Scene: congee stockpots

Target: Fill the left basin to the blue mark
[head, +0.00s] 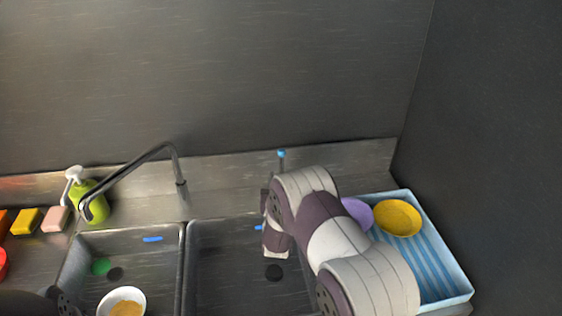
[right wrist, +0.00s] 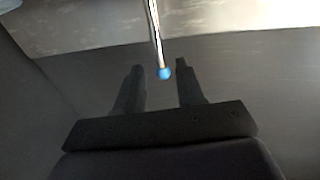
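The left basin (head: 142,262) is dark steel with a blue mark (head: 152,239) on its back wall; I see no clear water in it. A dark drain hole (head: 115,274) and a green disc (head: 100,266) beside it show on its floor. The faucet spout (head: 150,155) bends left, its tip near the basin's back left. A tap lever with a blue tip (head: 281,154) stands behind the right basin; the blue tip (right wrist: 165,73) also shows in the right wrist view. My right gripper (right wrist: 160,66) is open, fingers on either side of it. My left gripper's dark body (head: 62,302) is partly in view, fingers unseen.
A bowl with yellow-brown contents (head: 124,307) is at the left basin's front. The right basin (head: 225,270) has its own drain (head: 274,272). A green soap bottle (head: 88,203) and sponges (head: 27,221) stand left. A blue tray (head: 441,275) holds yellow (head: 398,217) and purple (head: 357,213) dishes.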

